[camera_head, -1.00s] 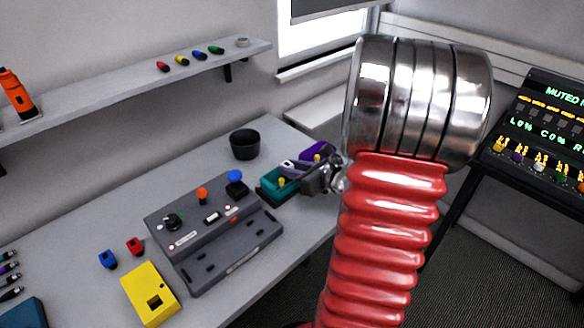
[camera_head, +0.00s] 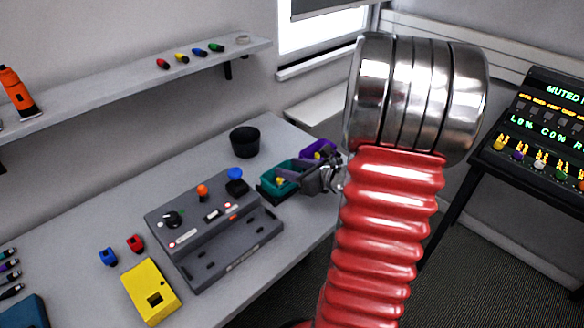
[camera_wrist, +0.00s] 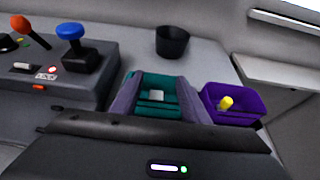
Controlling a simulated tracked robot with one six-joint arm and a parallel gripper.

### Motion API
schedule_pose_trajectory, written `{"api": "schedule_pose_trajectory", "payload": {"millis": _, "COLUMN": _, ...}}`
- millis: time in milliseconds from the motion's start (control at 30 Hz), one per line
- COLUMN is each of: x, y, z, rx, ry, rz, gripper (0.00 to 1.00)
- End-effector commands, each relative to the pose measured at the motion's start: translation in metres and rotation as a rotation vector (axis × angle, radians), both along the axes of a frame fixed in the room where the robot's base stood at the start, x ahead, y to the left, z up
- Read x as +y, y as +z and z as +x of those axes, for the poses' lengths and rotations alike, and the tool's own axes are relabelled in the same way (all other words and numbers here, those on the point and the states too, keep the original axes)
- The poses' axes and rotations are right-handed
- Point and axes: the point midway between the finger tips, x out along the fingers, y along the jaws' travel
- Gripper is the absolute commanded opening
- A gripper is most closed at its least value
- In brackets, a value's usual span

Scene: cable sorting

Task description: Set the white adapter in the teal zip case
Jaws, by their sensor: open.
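The teal zip case (camera_head: 275,186) stands near the right end of the desk and shows between my fingers in the wrist view (camera_wrist: 148,110). A small whitish block, seemingly the white adapter (camera_wrist: 156,95), lies inside the case, between the spread fingers and apart from both. My gripper (camera_wrist: 155,84) is open over the case, with one grey finger on each side. In the head view my gripper (camera_head: 293,174) partly covers the case, and the adapter cannot be made out there.
A purple bin (camera_wrist: 236,104) with a yellow item (camera_wrist: 226,103) stands just right of the case. A black cup (camera_head: 245,142) is behind. A grey control panel (camera_head: 210,220) with knobs lies to the left. A yellow box (camera_head: 150,292) and small blue and red pieces lie further left.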

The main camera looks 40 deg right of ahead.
Motion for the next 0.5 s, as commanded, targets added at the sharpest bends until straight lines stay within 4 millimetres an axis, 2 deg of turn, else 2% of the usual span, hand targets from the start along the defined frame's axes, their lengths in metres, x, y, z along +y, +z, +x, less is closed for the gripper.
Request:
{"api": "schedule_pose_trajectory", "payload": {"millis": 233, "x": 0.0, "y": 0.002, "z": 0.0, "rx": 0.0, "ry": 0.0, "rz": -0.001, "gripper": 0.41}}
{"api": "schedule_pose_trajectory", "payload": {"millis": 400, "x": 0.0, "y": 0.01, "z": 0.0, "rx": -0.001, "ry": 0.001, "rz": -0.002, "gripper": 0.41}}
{"api": "schedule_pose_trajectory", "payload": {"millis": 500, "x": -0.001, "y": 0.015, "z": -0.012, "rx": -0.001, "ry": -0.002, "rz": -0.002, "gripper": 0.41}}
